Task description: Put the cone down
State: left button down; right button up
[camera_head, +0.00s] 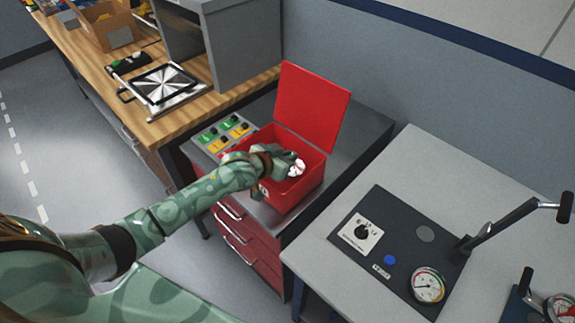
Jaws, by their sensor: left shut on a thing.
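A small white and red piece, seemingly the cone (298,167), is at the tip of my left gripper (289,164). My left gripper is shut on it, and the fingers hide part of it. The gripper and cone are over the opening of a red box (310,182) whose lid (312,104) stands open at the back. I cannot tell how far the cone is above the box's floor. My right gripper is not in view.
The box stands on a grey-topped cabinet with red drawers (245,245), beside a panel of green and yellow switches (225,133). At right, a grey table (420,165) carries a dark plate with a gauge (428,285) and lever. A wooden bench (190,120) lies behind left.

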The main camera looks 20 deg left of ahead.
pick_arm(q)
jog(key=shift+f, duration=1.25)
jog(key=shift+f+b, duration=0.3)
jog(key=shift+b, duration=0.1)
jog(key=c, duration=1.5)
grip_release()
jog(key=shift+s+f, duration=0.15)
jog(key=shift+f, duration=0.05)
jog(key=shift+r, duration=0.25)
jog(key=p+v, duration=0.1)
jog(key=v, duration=0.3)
jog(key=p+v, duration=0.1)
jog(key=v, duration=0.3)
jog(key=p+v, duration=0.2)
jog(key=v, duration=0.2)
jog(key=shift+r, duration=0.3)
